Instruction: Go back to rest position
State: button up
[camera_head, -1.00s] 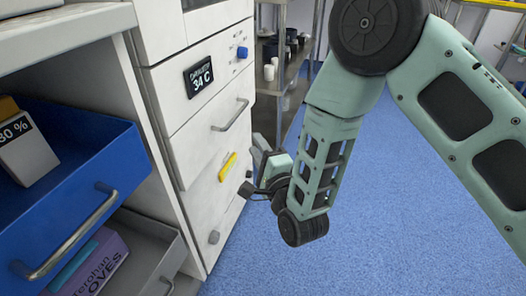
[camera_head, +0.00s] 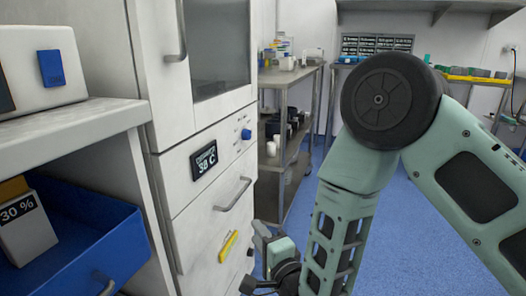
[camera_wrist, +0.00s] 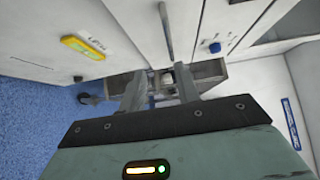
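My gripper (camera_head: 262,243) hangs low in the head view, beside the white cabinet's lower front and close to its yellow label (camera_head: 228,246). In the wrist view its two grey fingers (camera_wrist: 160,75) stand apart with nothing held between them. My arm is bent, with its elbow high at the right of the head view. The lower end of the arm is cut off by the picture's bottom edge.
The white cabinet (camera_head: 212,201) has a handle (camera_head: 233,194) and a display (camera_head: 203,160) reading 38 C. An open blue drawer (camera_head: 95,240) juts out at left. A metal shelf rack (camera_head: 292,165) stands behind. Blue floor (camera_head: 405,215) is clear at right.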

jog(key=s+d+r+n+g+h, duration=0.25)
jog(key=s+d+n+g, duration=0.25)
jog(key=s+n, duration=0.3)
jog(key=s+d+r+n+g+h, duration=0.25)
jog(key=s+d+n+g, duration=0.3)
jog(key=s, duration=0.35)
jog(key=s+d+r+n+g+h, duration=0.25)
jog(key=s+d+n+g, duration=0.25)
jog(key=s+n, duration=0.3)
notch_tip(320, 180, up, 37)
jog(key=m+p, duration=0.1)
jog(key=p, duration=3.6)
jog(key=shift+s+a+r, duration=0.2)
jog(key=shift+s+a, duration=0.15)
jog(key=shift+o, duration=0.3)
